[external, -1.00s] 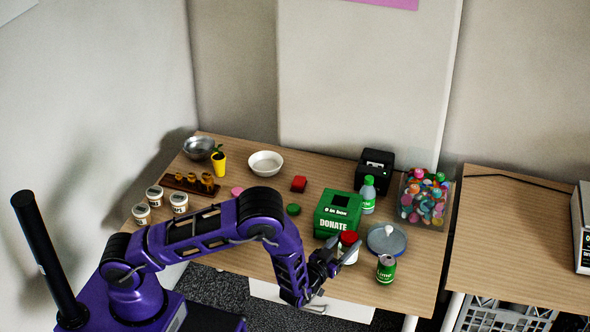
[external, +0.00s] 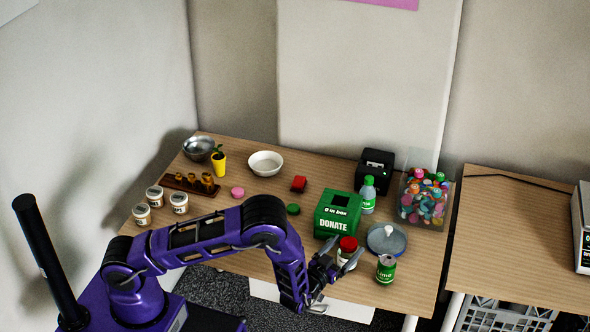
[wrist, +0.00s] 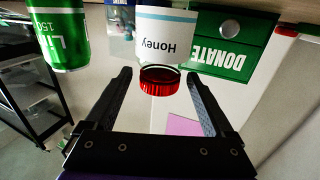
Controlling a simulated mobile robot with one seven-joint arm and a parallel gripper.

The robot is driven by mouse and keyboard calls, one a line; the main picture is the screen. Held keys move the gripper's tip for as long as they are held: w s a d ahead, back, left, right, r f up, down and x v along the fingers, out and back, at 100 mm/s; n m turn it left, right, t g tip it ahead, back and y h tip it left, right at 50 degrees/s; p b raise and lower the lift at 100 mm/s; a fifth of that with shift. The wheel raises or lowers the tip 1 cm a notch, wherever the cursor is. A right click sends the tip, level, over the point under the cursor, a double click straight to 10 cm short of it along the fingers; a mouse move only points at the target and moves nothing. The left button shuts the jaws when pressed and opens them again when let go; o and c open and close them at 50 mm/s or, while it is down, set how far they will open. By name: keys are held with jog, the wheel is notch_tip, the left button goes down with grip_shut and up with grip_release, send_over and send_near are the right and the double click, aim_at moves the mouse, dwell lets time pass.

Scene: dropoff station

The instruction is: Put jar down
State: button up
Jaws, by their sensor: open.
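The jar (external: 347,250) has a red lid and a white label. It stands upright on the table in front of the green donation box. In the wrist view, which is upside down, the jar (wrist: 165,45) reads "Honey" and its red lid points toward my gripper. In the external view my gripper (external: 340,268) is just in front of the jar, at the table's front edge. The jar's lower part is partly hidden by the gripper.
The green donation box (external: 335,222) is close behind the jar. A green can (external: 386,269) and a grey-blue dish (external: 386,248) stand to the right. A green-capped bottle (external: 367,195) is behind.

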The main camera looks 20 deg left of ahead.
jog(key=shift+r, duration=0.1)
jog(key=shift+s+p, duration=0.15)
jog(key=shift+p, duration=0.35)
jog(key=v, duration=1.6)
jog(key=shift+r, duration=0.45)
jog(key=shift+o, duration=1)
jog(key=shift+s+a, duration=0.25)
jog(key=shift+s, duration=0.3)
jog(key=shift+w, duration=0.1)
